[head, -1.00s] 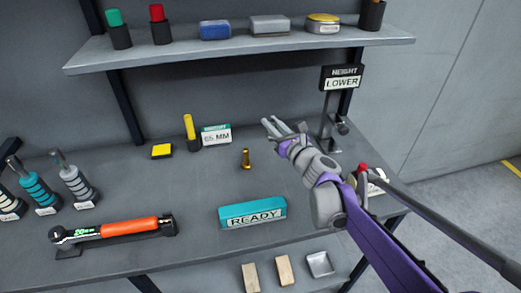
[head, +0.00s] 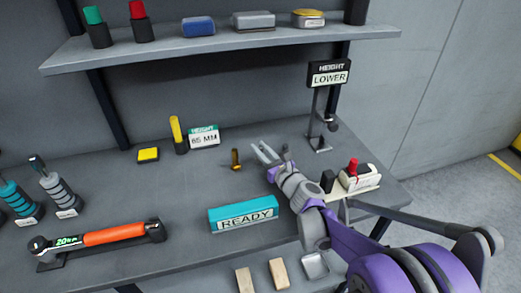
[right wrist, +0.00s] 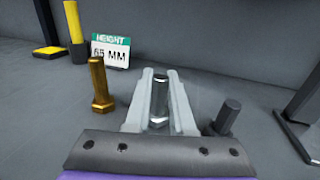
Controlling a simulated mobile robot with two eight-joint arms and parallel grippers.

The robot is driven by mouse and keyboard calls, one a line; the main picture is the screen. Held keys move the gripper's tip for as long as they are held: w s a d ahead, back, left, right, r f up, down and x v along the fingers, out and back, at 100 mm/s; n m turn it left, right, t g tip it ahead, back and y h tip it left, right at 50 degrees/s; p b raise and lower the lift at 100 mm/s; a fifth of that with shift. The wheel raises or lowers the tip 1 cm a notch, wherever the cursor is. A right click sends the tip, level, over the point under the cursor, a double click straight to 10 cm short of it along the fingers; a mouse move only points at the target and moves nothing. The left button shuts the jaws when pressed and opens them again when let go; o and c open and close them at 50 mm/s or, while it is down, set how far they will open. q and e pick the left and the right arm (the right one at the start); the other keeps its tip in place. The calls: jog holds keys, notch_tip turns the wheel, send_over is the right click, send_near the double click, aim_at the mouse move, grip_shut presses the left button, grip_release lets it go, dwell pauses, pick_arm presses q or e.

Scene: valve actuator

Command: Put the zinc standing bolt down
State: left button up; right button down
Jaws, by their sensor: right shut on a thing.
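My right gripper (head: 268,152) is low over the bench, just right of the standing brass bolt (head: 236,160). In the right wrist view its two pale fingers are shut on the zinc bolt (right wrist: 159,98), a silvery bolt held upright with its hex head (right wrist: 158,122) down. I cannot tell whether that head touches the bench. The brass bolt (right wrist: 99,85) stands to the left of the fingers, apart from them. A dark bolt (right wrist: 228,117) stands close to the right of the fingers, its base hidden by the gripper. My left gripper is not in view.
The 65 MM height card (head: 204,137), a yellow post (head: 177,133) and a yellow-topped pad (head: 148,154) are behind left. The teal READY block (head: 243,214) is in front. The LOWER height sign's stand (head: 318,140) is at right. Bare bench (head: 190,185) lies left of the brass bolt.

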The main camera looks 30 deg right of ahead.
jog(key=shift+f, duration=0.1)
jog(key=c, duration=1.2)
grip_release()
jog(key=shift+f, duration=0.1)
jog(key=shift+c, duration=0.2)
jog(key=o, duration=0.5)
jog(key=shift+c, duration=0.2)
jog(key=shift+r, duration=0.25)
jog(key=s, duration=1.2)
jog(key=shift+d+p, duration=0.15)
jog(key=shift+p, duration=0.2)
